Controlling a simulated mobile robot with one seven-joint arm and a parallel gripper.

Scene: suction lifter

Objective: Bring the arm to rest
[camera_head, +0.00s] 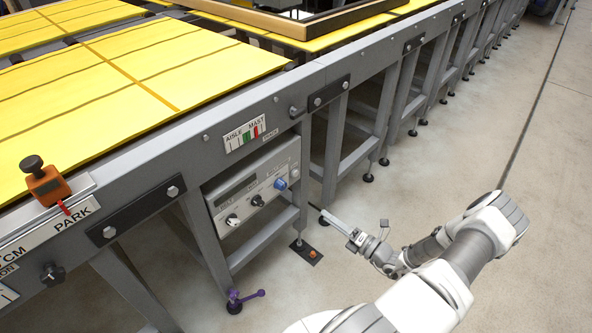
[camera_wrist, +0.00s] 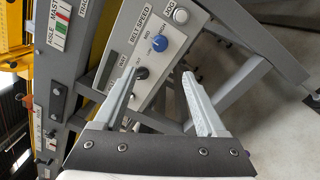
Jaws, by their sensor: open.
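My gripper (camera_head: 340,222) hangs at the end of my white arm, to the right of the grey conveyor frame in the head view. In the wrist view my gripper (camera_wrist: 165,95) has its two fingers spread apart with nothing held between them. Beyond the fingers is the control panel (camera_wrist: 150,50) with a blue knob (camera_wrist: 159,43) and a black knob (camera_wrist: 141,73). The panel also shows in the head view (camera_head: 252,190), left of my gripper, with a visible gap between. The fingers appear clear of the panel.
The grey frame (camera_head: 225,110) carries yellow belts (camera_head: 130,80). An orange block with a black knob (camera_head: 45,183) sits by the PARK label. A purple-handled part (camera_head: 240,297) and a floor plate with an orange button (camera_head: 312,254) are low down. Floor to the right is clear.

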